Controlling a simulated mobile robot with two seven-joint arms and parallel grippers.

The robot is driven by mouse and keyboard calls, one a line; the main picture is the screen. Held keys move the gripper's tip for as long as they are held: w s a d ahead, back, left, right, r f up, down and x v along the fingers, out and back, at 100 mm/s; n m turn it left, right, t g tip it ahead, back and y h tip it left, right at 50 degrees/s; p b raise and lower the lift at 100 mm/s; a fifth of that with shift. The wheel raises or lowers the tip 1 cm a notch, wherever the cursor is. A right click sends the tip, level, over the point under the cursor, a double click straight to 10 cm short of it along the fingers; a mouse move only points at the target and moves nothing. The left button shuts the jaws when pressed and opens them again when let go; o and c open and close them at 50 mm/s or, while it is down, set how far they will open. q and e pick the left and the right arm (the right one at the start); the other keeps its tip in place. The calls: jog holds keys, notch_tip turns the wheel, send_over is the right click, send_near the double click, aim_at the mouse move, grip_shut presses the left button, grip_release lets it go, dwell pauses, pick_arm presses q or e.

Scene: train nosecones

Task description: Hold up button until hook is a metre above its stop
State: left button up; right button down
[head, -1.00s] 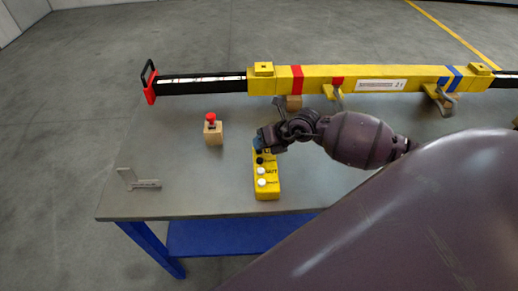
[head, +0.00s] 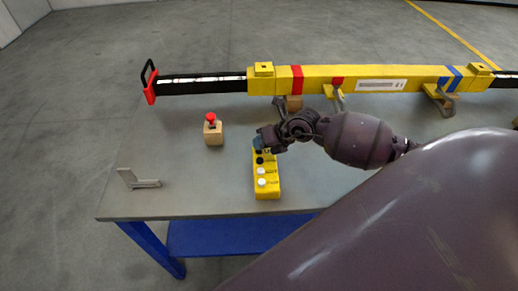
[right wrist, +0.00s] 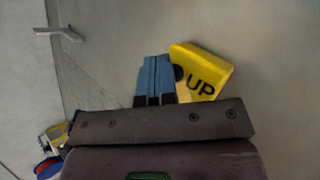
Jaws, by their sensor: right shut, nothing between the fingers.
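A yellow button box (head: 267,182) lies on the table, with white buttons at its near end and dark ones at its far end. My right gripper (head: 257,143) is over the far end of the box, shut with nothing between its fingers. In the right wrist view its blue fingertips (right wrist: 155,78) are beside a dark round button next to the word UP on the yellow box (right wrist: 205,70). Whether they press the button I cannot tell. I cannot make out a crane hook or its stop. My left gripper is not in view.
A long yellow beam (head: 320,79) with black ends lies across the back of the table (head: 185,180). A red button on a wooden block (head: 213,133) stands left of the box. A grey angle bracket (head: 138,180) lies near the left edge. The table between them is clear.

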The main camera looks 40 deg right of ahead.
dwell(0.3)
dwell(0.6)
jog(key=shift+r+p, duration=0.85)
